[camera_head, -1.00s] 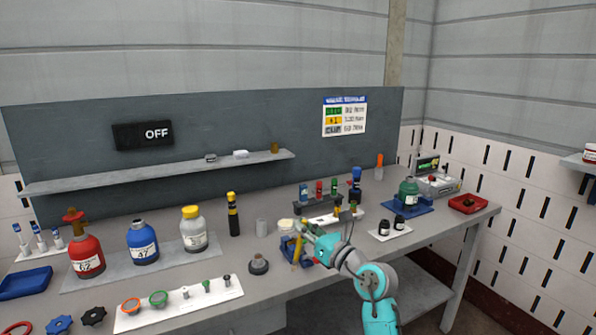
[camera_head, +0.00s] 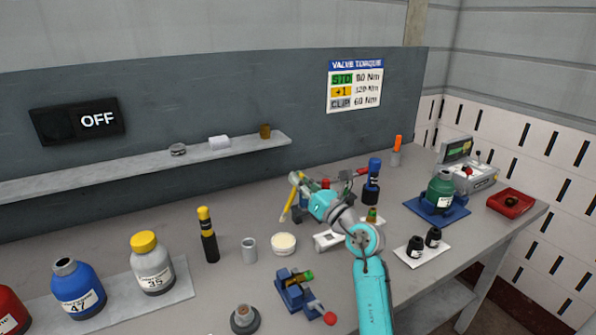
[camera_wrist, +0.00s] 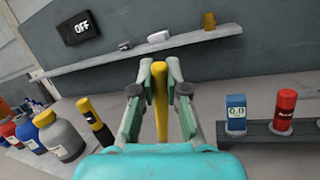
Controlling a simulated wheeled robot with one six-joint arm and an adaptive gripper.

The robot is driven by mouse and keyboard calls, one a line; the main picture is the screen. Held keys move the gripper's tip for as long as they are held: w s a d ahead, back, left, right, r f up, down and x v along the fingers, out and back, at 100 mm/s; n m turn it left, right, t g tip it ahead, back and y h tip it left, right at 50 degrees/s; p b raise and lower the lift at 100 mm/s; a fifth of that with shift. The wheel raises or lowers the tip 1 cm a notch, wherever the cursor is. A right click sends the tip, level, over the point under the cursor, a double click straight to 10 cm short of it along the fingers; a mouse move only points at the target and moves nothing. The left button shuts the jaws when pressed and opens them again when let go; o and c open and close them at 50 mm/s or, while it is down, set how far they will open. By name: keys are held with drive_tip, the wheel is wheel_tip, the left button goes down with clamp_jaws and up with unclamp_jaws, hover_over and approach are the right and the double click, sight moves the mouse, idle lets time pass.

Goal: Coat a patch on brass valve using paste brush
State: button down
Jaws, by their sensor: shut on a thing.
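My gripper (camera_head: 297,181) is shut on the yellow handle of the paste brush (camera_head: 288,206), which is held tilted above the back of the bench. The handle also shows between the fingers in the wrist view (camera_wrist: 160,95); the brush's tip is too small to make out. A small valve with green and brass-coloured parts (camera_head: 302,277) lies in a blue vise (camera_head: 289,294) with a red knob, well in front of my gripper. A round tub with a cream top (camera_head: 284,244), which looks like the paste, stands between the vise and the brush.
A grey cup (camera_head: 249,250) and a black-and-yellow bottle (camera_head: 208,236) stand left of the tub. A rack with blue and red containers (camera_wrist: 285,111) is close right of my gripper. A white tray with two black jars (camera_head: 423,254) lies right of my arm.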

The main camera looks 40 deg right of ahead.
sight(291, 199)
drive_tip(key=shift+d+f, duration=0.1)
drive_tip(key=shift+f, duration=3.45)
drive_tip(key=shift+r, duration=0.1)
drive_tip(key=shift+r, duration=3.45)
wheel_tip(291, 199, down, 7)
